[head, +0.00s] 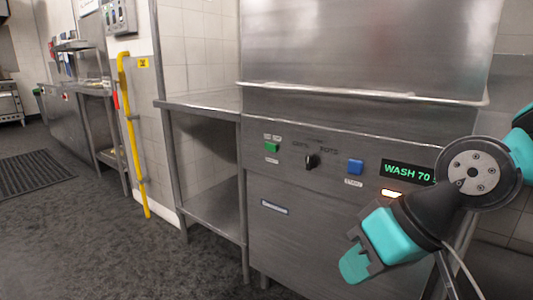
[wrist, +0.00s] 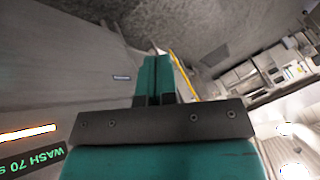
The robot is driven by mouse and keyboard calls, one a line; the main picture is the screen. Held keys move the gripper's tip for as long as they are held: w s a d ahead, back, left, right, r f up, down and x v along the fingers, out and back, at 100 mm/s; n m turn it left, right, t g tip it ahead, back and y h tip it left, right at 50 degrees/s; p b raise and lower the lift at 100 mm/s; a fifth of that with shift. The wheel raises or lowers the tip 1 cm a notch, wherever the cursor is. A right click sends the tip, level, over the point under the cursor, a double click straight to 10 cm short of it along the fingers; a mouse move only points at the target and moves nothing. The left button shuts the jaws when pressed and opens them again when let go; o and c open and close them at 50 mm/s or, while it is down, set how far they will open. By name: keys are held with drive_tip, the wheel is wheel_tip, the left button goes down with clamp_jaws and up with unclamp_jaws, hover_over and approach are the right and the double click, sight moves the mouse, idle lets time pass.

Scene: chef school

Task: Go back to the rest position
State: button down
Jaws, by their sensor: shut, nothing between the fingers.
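My gripper (head: 355,262) is at the lower right of the head view, in front of the steel dishwasher's front panel (head: 315,215). Its teal fingers point down and to the left, and it is shut and empty. In the wrist view the fingers (wrist: 157,75) are together with nothing between them. The dishwasher's display (head: 408,173) reads "WASH 70" and is partly hidden by my arm. It also shows at the lower left of the wrist view (wrist: 32,162). The dishwasher hood (head: 370,50) appears lowered.
A green button (head: 271,147), a black knob (head: 312,161) and a blue button (head: 355,166) are on the panel. A steel side table (head: 210,103) adjoins on the left. A yellow pipe (head: 133,140) runs down the wall. Open floor (head: 90,240) lies at the left.

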drive_tip(key=s+d+n+g+h, duration=0.1)
drive_tip(key=s+d+n+g, duration=0.15)
drive_tip(key=s, duration=0.45)
wheel_tip(320, 180, up, 27)
drive_tip(key=p, duration=2.7)
drive_tip(key=shift+s+d+h, duration=0.25)
drive_tip(key=shift+s+h, duration=0.15)
drive_tip(key=shift+s, duration=0.05)
drive_tip(key=shift+m, duration=0.25)
idle(2.8)
